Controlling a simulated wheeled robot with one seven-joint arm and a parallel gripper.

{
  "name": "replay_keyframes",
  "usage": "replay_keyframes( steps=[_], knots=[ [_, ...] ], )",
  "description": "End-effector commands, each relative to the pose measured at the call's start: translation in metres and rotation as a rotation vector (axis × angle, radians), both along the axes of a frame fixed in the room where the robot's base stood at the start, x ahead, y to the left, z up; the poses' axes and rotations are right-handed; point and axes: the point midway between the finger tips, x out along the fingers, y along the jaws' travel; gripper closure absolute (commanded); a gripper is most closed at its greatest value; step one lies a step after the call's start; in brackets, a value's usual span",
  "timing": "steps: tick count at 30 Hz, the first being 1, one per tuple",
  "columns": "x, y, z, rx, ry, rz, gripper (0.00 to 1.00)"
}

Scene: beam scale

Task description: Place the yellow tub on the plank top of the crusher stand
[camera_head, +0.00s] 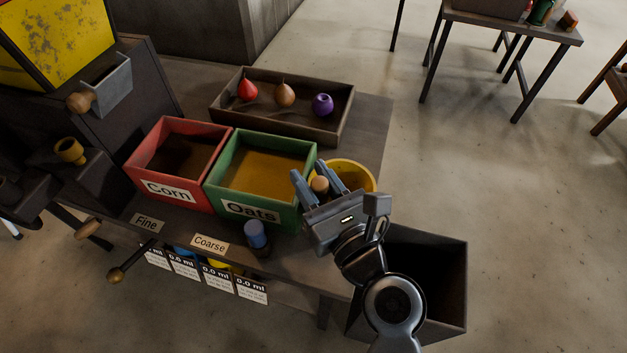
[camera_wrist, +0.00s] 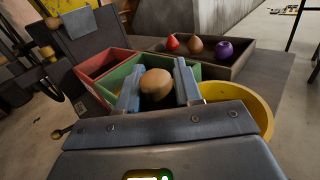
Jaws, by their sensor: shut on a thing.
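The yellow tub (camera_head: 360,177) is beside my gripper (camera_head: 312,171), at the right end of the dark plank top (camera_head: 374,125); my gripper hides part of it. In the wrist view the yellow tub (camera_wrist: 263,118) shows at the right, behind my gripper's body. My gripper is shut on a round wooden knob (camera_wrist: 157,84), which sits between its fingers. I cannot tell whether this knob belongs to the tub, nor whether the tub touches the plank.
A red Corn bin (camera_head: 143,165) and a green Oats bin (camera_head: 290,210) stand left of my gripper. A wooden tray (camera_head: 340,128) with red, brown and purple pieces lies behind. A blue-topped piece (camera_head: 256,234) stands in front. A dark open box (camera_head: 455,285) is below right.

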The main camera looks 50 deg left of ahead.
Motion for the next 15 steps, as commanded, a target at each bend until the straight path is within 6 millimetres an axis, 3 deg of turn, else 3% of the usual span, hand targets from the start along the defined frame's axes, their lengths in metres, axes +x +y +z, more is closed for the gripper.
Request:
replay_keyframes(
  steps=[5,6,13,15],
  knots=[
    [0.0002,-0.0001,0.001,0.001,-0.002,-0.001,1.0],
    [0.0001,-0.0001,-0.0002,0.0,0.0,0.0,0.64],
    [0.0,-0.0002,0.0,0.0,-0.001,-0.001,0.42],
    [0.0,-0.0001,0.0,0.0,-0.001,-0.001,0.4]
  ],
)
